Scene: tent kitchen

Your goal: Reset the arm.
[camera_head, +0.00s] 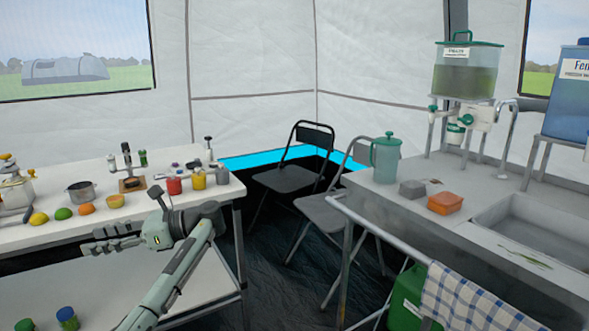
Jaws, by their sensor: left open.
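My left arm comes in from the bottom left. Its wrist is bent, and my left gripper (88,248) points to the left, with its fingers apart and nothing between them. The gripper is in front of the white table's near edge, and it looks clear of the fruit and cups on top. My right arm and gripper are out of view.
Folding chairs (287,178) stand behind. A sink counter (400,205) with a front rail and a checked towel (470,300) is at right. Dark floor lies between.

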